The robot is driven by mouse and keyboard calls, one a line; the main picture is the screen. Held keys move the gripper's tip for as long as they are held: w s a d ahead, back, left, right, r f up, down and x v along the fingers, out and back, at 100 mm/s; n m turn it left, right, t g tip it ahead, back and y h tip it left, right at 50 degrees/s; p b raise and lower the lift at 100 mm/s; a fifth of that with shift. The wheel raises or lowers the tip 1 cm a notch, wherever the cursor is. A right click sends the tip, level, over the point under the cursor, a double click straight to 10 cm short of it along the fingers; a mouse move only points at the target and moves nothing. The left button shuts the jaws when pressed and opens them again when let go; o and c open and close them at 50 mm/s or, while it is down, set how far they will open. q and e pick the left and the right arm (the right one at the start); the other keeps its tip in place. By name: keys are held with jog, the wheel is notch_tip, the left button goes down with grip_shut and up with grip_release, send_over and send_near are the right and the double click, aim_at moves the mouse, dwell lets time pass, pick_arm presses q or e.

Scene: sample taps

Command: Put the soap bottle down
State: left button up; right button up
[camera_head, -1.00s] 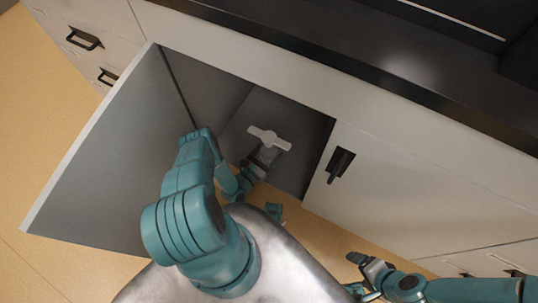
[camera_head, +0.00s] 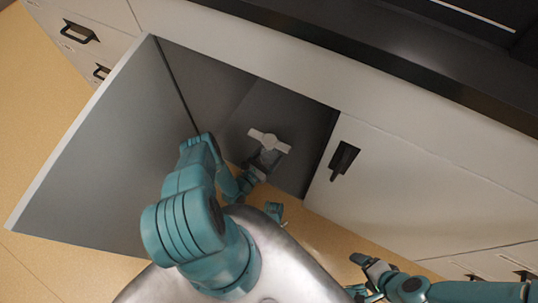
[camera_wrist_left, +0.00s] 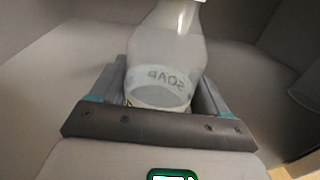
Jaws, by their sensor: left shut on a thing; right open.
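The soap bottle (camera_wrist_left: 165,60) is whitish and translucent, with a band lettered SOAP, and it fills the upper middle of the left wrist view. My right gripper (camera_head: 368,270) is open and empty, outside the cabinet.
The cabinet door (camera_head: 100,160) stands wide open to the left of my left arm. A closed door with a black handle (camera_head: 343,161) is on the right. The dark counter (camera_head: 400,70) overhangs above. The cabinet's dark interior (camera_head: 300,125) looks clear around the bottle.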

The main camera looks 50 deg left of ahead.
pick_arm(q)
jog(key=o, duration=1.5)
jog(key=shift+r+p, duration=0.95)
jog(key=shift+p, duration=0.3)
jog(key=s, duration=0.5)
jog(key=s+d, duration=0.1)
jog(key=s, duration=0.1)
jog(key=shift+s+f, duration=0.25)
jog(key=shift+f, duration=0.15)
jog(key=shift+d, duration=0.15)
